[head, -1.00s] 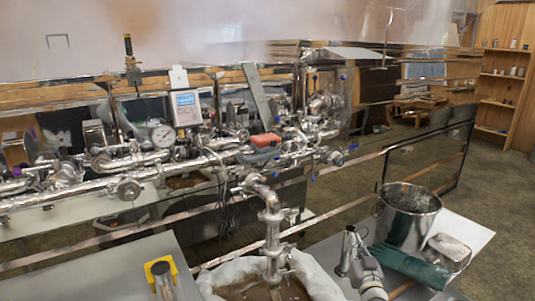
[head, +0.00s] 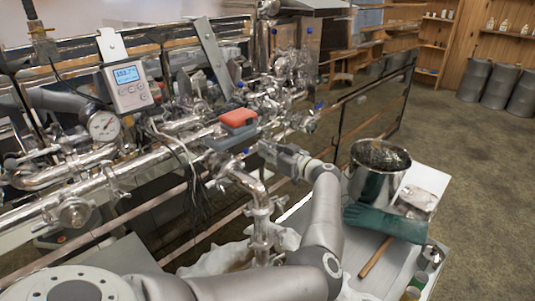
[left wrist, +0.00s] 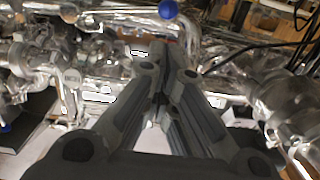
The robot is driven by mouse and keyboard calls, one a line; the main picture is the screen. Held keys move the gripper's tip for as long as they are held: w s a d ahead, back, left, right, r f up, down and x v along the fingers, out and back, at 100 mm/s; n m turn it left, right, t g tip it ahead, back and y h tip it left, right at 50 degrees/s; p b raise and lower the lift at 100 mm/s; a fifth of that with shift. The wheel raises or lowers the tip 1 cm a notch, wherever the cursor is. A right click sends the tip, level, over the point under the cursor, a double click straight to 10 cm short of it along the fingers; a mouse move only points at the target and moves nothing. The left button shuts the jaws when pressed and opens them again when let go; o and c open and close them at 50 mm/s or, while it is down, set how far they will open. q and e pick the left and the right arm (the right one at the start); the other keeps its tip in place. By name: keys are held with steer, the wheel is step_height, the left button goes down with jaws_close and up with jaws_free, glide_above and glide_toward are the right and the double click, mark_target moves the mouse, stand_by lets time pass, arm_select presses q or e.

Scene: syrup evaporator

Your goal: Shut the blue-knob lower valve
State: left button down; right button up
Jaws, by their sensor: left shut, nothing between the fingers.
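Several blue knobs show on the steel pipework. In the head view one blue knob (head: 318,107) sits at the right end of the pipes, and another blue knob (head: 308,30) stands higher at the back. I cannot tell which belongs to the lower valve. My left gripper (head: 264,149) is beside the pipe elbow, left of and below the right-end knob. In the left wrist view the left gripper (left wrist: 159,50) has its fingers together, with nothing visible between them. A blue knob (left wrist: 168,9) shows just beyond the fingertips, at the top edge. My right gripper is not in view.
A red-and-grey device (head: 238,118) sits on the pipes. A steel bucket (head: 376,176) and green glove (head: 385,223) lie on the table at right. Open floor lies beyond.

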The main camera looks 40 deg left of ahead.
arm_select(q)
steer(key=a+b, duration=0.2)
steer(key=a, duration=0.4)
steer(key=shift+w+a+f+b, duration=0.2)
steer(key=shift+w+b, duration=0.1)
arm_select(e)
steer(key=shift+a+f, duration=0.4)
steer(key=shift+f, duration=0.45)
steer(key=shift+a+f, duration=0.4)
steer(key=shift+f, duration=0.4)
arm_select(q)
steer(key=shift+f, duration=0.1)
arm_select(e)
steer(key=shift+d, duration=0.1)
arm_select(q)
steer(key=shift+f+n+b, duration=0.25)
steer(key=shift+n+b, duration=0.05)
steer(key=shift+b, duration=0.05)
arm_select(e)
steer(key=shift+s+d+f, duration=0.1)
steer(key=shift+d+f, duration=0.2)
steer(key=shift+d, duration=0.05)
